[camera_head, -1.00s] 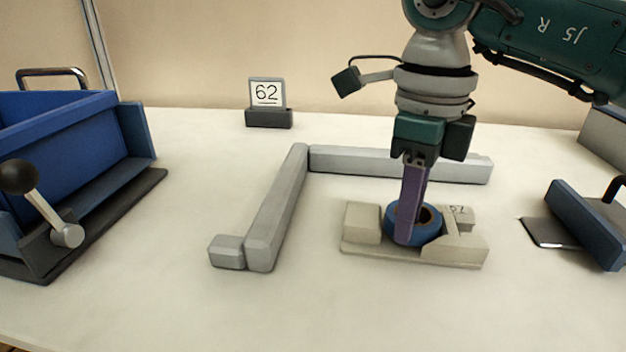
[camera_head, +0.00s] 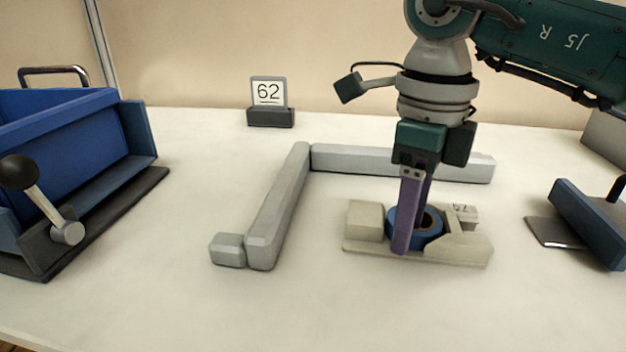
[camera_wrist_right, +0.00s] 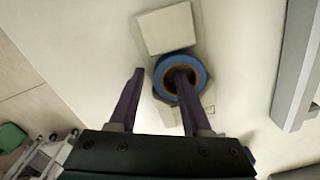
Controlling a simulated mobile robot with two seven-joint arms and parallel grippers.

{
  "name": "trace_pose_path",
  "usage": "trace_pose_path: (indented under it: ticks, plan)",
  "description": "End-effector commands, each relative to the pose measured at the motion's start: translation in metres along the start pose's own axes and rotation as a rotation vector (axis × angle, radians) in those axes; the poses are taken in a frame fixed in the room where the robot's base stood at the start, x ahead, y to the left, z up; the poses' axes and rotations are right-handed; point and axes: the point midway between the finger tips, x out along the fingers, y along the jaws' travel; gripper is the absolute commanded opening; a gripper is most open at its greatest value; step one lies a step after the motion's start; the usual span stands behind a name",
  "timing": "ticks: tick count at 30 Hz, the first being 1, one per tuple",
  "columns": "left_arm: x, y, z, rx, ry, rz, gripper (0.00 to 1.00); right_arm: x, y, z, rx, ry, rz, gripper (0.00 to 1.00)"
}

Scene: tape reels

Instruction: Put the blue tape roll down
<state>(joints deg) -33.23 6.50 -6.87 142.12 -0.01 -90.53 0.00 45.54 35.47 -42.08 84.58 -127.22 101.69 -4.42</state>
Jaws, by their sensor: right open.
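The blue tape roll (camera_head: 428,234) lies flat in a beige holder (camera_head: 365,247), between a raised block on the left and a sloped piece on the right. My right gripper (camera_head: 411,236) points down at the roll with purple fingers and is open. In the right wrist view, one finger of the gripper (camera_wrist_right: 160,72) is beside the blue tape roll (camera_wrist_right: 203,74) and the other reaches over or into its dark hole. Whether either finger touches the roll I cannot tell. My left gripper is out of view.
A grey bar frame (camera_head: 277,205) stands left of and behind the holder. A blue bin with a lever (camera_head: 62,140) is at the left, a blue-fronted fixture (camera_head: 586,222) at the right. The front table is clear.

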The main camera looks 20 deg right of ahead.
Motion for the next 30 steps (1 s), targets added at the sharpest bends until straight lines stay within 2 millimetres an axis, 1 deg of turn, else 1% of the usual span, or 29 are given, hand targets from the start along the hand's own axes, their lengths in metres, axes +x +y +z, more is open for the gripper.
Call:
trace_pose_path:
  ticks: [2, 4, 5, 8, 15, 19, 21, 24, 30]
  plan:
    - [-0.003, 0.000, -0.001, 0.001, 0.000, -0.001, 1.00, -0.004, 0.000, 0.000, 0.000, -0.001, 0.000, 0.48]
    - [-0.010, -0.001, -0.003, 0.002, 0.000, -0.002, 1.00, -0.012, 0.000, 0.001, 0.000, -0.002, 0.000, 0.48]
    - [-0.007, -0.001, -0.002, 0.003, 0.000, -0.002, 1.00, -0.014, 0.000, 0.001, 0.000, -0.003, -0.002, 0.48]
    - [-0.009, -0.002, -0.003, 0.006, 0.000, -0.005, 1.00, -0.034, -0.001, 0.001, 0.000, -0.004, -0.004, 0.48]
    - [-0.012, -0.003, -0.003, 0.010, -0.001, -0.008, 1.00, -0.089, -0.001, 0.001, 0.000, -0.005, -0.004, 0.48]
    - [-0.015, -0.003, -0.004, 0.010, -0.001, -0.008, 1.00, -0.112, -0.001, 0.000, 0.000, -0.002, -0.003, 0.48]
    - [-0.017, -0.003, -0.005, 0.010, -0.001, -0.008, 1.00, -0.120, -0.001, 0.001, 0.001, -0.002, -0.002, 0.48]
    - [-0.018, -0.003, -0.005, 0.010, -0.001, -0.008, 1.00, -0.126, 0.000, 0.000, 0.000, -0.001, -0.001, 0.48]
    - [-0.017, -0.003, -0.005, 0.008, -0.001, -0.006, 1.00, -0.127, 0.000, 0.000, 0.000, 0.001, 0.000, 0.48]
